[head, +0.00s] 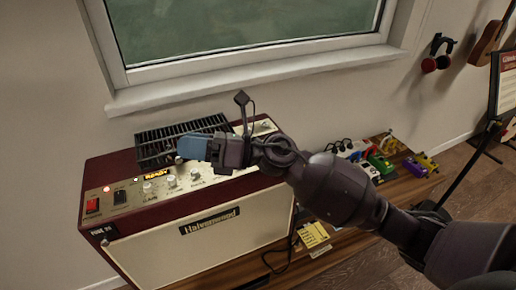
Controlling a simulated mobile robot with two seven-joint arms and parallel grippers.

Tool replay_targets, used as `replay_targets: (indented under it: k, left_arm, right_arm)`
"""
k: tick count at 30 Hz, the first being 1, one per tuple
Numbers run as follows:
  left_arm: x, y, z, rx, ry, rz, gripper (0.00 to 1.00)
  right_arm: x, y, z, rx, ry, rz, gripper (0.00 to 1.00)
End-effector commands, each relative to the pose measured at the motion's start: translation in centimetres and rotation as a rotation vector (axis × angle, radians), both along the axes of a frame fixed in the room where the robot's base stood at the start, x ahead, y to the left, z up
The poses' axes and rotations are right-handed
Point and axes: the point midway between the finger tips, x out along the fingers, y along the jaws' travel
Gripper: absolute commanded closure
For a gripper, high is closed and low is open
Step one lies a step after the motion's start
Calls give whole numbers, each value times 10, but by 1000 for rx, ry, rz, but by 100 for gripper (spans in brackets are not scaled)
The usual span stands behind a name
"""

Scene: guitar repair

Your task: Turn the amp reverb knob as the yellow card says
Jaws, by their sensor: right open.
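The amp (165,252) is a dark red box with a cream front, standing at the left below the window. Its top panel carries a row of pale knobs; three show clearly, a left one (147,187), a middle one (171,181) and a right one (195,175). The panel further right is partly hidden behind my right gripper and arm, and I cannot read which knob is reverb. The yellow card (313,235) lies to the right of the amp, its writing too small to read. My right gripper (190,147), with blue fingertips, is open above the panel, apart from the visible knobs.
Several coloured pedals (383,163) stand on the wooden bench at right. The window sill (250,78) is behind.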

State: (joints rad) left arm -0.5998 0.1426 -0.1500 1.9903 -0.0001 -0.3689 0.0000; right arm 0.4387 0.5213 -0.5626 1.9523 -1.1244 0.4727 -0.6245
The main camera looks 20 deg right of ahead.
Motion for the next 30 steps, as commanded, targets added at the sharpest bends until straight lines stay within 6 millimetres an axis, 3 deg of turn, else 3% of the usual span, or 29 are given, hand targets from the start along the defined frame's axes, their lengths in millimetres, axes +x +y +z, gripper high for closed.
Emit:
replay_targets:
  k: [3,7,11,14,18,24,30]
  left_arm:
    - [-2,0,-1,0,3,2,57]
    - [-3,0,-1,0,5,2,57]
    - [-3,0,-1,0,5,2,57]
    - [-3,0,-1,0,5,2,57]
    - [-2,0,-1,0,4,2,57]
    - [-1,0,0,0,2,0,57]
    - [1,0,1,0,-2,0,57]
  right_arm:
    - [0,11,-15,-247,-191,139,53]
    - [7,8,-37,-524,-368,285,53]
    - [23,-13,-55,-812,-514,426,53]
    - [41,-39,-63,-1039,-597,531,53]
    - [68,-86,-59,-1350,-654,664,53]
    - [95,-142,-37,-1659,-640,789,53]
    - [102,-161,-29,-1757,-616,831,53]
